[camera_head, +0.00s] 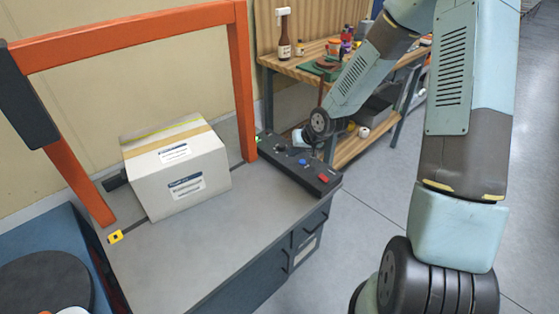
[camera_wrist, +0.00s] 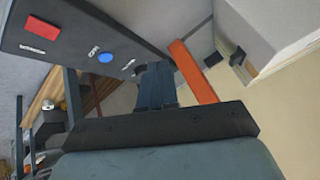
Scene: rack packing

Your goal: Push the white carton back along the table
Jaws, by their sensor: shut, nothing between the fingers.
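The white carton (camera_head: 178,165) stands upright on the grey table (camera_head: 205,245), inside the orange frame. It has tan tape on top and labels on its top and front. Part of its pale side shows at the upper right of the wrist view (camera_wrist: 270,22). My gripper (camera_wrist: 155,85) is shut and empty, with its fingers together in the middle of the wrist view. In the head view my gripper (camera_head: 302,138) is small and partly hidden, close to the far end of the control panel. It is to the right of the carton, clearly apart from it.
The orange frame (camera_head: 243,85) has a post between the carton and my gripper. The black control panel (camera_head: 300,168), with red and blue buttons, runs along the table's right edge. A wooden workbench (camera_head: 305,62) with bottles stands behind.

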